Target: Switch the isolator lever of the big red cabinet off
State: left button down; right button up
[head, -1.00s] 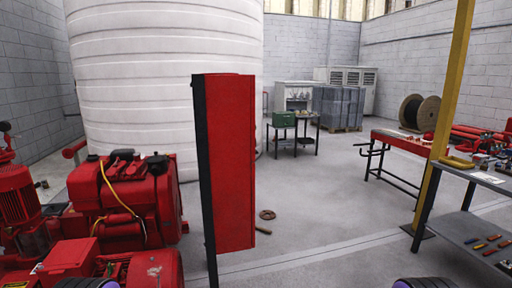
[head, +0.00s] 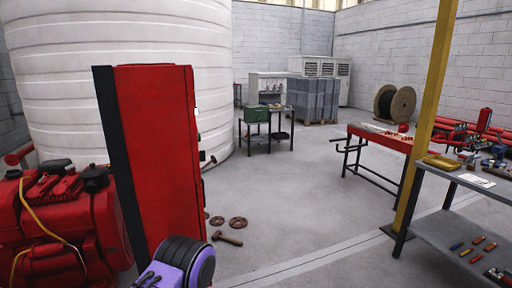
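The big red cabinet (head: 158,155) stands upright at left of centre in the head view, seen from its side, with a dark edge or back panel on its left. Its front faces right and is seen nearly edge-on. A small dark knob-like part (head: 203,156), possibly the isolator lever, sticks out from that front edge; its position cannot be read. A small white part also shows higher on the edge. A purple and black link of my arm is at the bottom, in front of the cabinet's foot. Neither of my grippers is in view.
A red engine (head: 60,220) stands left of the cabinet, with a big white tank (head: 120,45) behind. A hammer (head: 228,238) and brown rings (head: 238,223) lie on the floor. A yellow post (head: 425,130) and grey workbench (head: 470,185) stand right. The middle floor is clear.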

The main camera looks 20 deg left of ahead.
aim_at(213, 159)
jog(key=z, duration=0.15)
jog(key=i, duration=2.2)
jog(key=u, duration=1.15)
jog(key=i, duration=0.75)
jog(key=u, duration=0.55)
